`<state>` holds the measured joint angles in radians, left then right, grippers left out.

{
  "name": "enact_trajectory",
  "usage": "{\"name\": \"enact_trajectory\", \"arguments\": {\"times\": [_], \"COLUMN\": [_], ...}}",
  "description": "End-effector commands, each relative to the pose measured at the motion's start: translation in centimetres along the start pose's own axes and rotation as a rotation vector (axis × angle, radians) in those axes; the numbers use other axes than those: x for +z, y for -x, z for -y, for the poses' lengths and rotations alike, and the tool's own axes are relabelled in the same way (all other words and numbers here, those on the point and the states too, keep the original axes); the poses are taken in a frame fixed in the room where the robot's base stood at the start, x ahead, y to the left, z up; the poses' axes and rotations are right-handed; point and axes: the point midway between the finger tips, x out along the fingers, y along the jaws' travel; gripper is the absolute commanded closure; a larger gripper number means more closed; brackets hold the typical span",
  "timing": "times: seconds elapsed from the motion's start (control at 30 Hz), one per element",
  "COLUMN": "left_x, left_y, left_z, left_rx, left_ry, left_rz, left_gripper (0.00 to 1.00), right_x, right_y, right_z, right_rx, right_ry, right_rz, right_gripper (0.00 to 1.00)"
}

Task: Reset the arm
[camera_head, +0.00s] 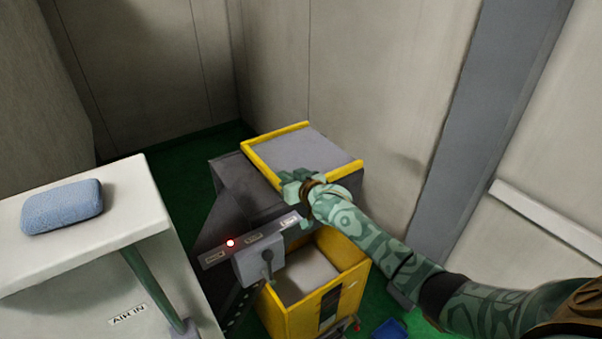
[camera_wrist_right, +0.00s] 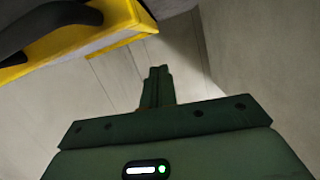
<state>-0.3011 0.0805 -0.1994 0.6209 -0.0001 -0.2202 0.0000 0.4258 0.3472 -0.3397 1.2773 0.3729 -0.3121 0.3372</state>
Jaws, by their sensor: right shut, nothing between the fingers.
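My right arm, green with a swirl pattern, comes in from the lower right in the head view. Its right gripper (camera_head: 294,184) is over the front right part of the yellow-edged machine, near the grey top panel (camera_head: 300,153). In the right wrist view the fingers of the right gripper (camera_wrist_right: 158,78) are together with nothing between them, pointing toward a pale wall. A yellow part with a dark handle (camera_wrist_right: 50,28) shows at the upper left there, apart from the fingers. My left gripper is not in view.
A control box (camera_head: 258,259) with a lever and a red light (camera_head: 230,243) is on the machine's front. A yellow bin (camera_head: 318,295) sits below. A white cabinet (camera_head: 130,235) at left carries a blue sponge-like block (camera_head: 62,206). A blue object (camera_head: 388,329) lies on the green floor.

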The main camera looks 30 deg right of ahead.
Motion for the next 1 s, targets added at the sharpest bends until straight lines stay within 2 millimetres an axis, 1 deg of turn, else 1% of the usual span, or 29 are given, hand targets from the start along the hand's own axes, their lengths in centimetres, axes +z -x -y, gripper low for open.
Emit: {"name": "enact_trajectory", "arguments": {"times": [0.03, 0.1, 0.23, 0.3, 0.4, 0.53, 0.6, 0.67, 0.77, 0.8, 0.83, 0.87, 0.9, 0.97, 1.0], "left_x": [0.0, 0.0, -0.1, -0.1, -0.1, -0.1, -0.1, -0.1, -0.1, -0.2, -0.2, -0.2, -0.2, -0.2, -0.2], "left_y": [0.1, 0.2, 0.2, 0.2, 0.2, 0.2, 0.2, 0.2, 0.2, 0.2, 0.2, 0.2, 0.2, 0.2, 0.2], "left_z": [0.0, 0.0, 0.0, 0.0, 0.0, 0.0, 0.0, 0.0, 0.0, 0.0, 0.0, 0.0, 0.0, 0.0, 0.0], "left_rx": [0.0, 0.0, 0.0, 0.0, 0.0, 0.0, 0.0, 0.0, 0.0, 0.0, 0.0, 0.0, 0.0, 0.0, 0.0], "left_ry": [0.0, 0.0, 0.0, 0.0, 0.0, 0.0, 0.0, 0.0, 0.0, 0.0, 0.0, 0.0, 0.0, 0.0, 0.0], "left_rz": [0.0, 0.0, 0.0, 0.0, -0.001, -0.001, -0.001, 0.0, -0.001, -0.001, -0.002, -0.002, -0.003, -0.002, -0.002], "left_gripper": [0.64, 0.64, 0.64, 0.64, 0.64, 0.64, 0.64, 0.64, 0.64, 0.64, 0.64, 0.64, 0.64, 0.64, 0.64], "right_x": [-0.1, -0.1, -0.1, -0.1, -0.2, -0.2, 0.5, 1.9, 5.7, 7.1, 8.1, 8.9, 9.7, 10.7, 11.1], "right_y": [1.1, 2.6, 4.7, 5.5, 6.1, 6.4, 6.8, 7.8, 11.4, 13.4, 14.9, 16.4, 18.4, 21.1, 22.8], "right_z": [0.1, 0.1, 0.1, 0.1, 0.2, 0.2, 0.6, 1.4, 3.4, 3.9, 4.2, 4.3, 4.5, 4.3, 4.1], "right_rx": [-0.001, -0.002, 0.0, -0.001, -0.001, 0.0, 0.0, 0.005, 0.025, 0.04, 0.054, 0.068, 0.086, 0.114, 0.132], "right_ry": [0.0, -0.001, 0.0, -0.001, -0.001, 0.001, 0.019, 0.067, 0.21, 0.28, 0.333, 0.384, 0.444, 0.524, 0.569], "right_rz": [-0.003, -0.004, -0.004, -0.005, -0.006, -0.004, 0.012, 0.053, 0.172, 0.228, 0.27, 0.312, 0.363, 0.436, 0.48], "right_gripper": [1.0, 1.0, 1.0, 1.0, 1.0, 1.0, 1.0, 1.0, 1.0, 1.0, 1.0, 1.0, 1.0, 1.0, 1.0]}}
